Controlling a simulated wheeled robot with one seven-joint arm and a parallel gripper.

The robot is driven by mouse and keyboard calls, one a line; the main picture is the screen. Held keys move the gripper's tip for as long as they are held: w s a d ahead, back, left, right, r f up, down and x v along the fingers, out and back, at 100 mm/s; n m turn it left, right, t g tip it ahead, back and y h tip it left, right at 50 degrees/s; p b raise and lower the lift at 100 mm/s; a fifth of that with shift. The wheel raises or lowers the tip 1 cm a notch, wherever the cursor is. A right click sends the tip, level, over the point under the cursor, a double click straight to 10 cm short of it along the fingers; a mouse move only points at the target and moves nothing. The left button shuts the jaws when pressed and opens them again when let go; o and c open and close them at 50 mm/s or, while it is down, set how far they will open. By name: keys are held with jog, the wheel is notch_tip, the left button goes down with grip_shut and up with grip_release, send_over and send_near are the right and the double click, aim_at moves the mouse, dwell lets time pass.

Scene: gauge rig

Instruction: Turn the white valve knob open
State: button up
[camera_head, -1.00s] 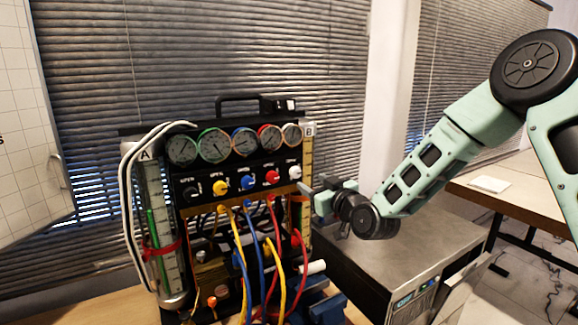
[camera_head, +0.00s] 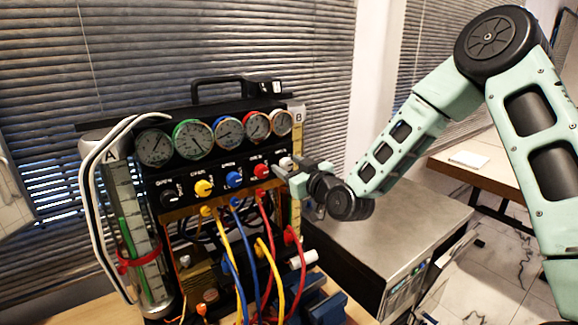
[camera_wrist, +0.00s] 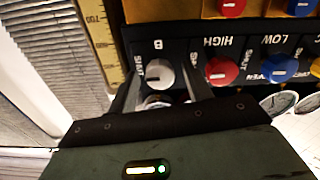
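The white valve knob (camera_head: 286,163) is at the right end of the knob row on the black gauge panel. In the wrist view the white knob (camera_wrist: 160,74) has a pointer line and sits below a "B" label, with "SHUT" to its left. My gripper (camera_head: 284,174) is at the panel's right side, close to the knob. In the wrist view my gripper (camera_wrist: 163,84) is open, with one finger on each side of the knob and gaps showing. Whether the fingertips reach the knob's depth is unclear.
The red knob (camera_head: 262,171) is just left of the white one, with blue (camera_head: 234,179) and yellow (camera_head: 203,188) knobs beyond. Gauges (camera_head: 257,125) sit above. Coloured hoses (camera_head: 268,215) hang below. A metal-topped box (camera_head: 385,235) stands to the right.

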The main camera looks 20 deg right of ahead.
jog(key=c, duration=0.8)
jog(key=shift+f+b, duration=0.1)
jog(key=shift+b, duration=0.45)
jog(key=n+b, duration=0.1)
jog(key=b, duration=0.1)
jog(key=n+b, duration=0.1)
jog(key=b, duration=0.1)
jog(key=n+b, duration=0.1)
jog(key=b, duration=0.1)
jog(key=shift+a+f+n+b, duration=0.1)
jog(key=shift+f+n+b, duration=0.2)
jog(key=shift+n, duration=0.1)
jog(key=n+b, duration=0.5)
jog(key=b, duration=0.5)
jog(key=n+b, duration=0.6)
jog(key=b, duration=0.4)
jog(key=shift+n+b, duration=0.3)
jog(key=shift+b, duration=0.1)
jog(key=n+b, duration=0.1)
jog(key=b, duration=0.1)
jog(key=shift+r+n+b, duration=0.1)
jog(key=shift+n+b, duration=0.2)
jog(key=shift+n, duration=0.1)
jog(key=shift+r+n+b, duration=0.15)
jog(key=shift+n+b, duration=0.25)
jog(key=shift+b, duration=0.2)
jog(key=shift+r, duration=0.1)
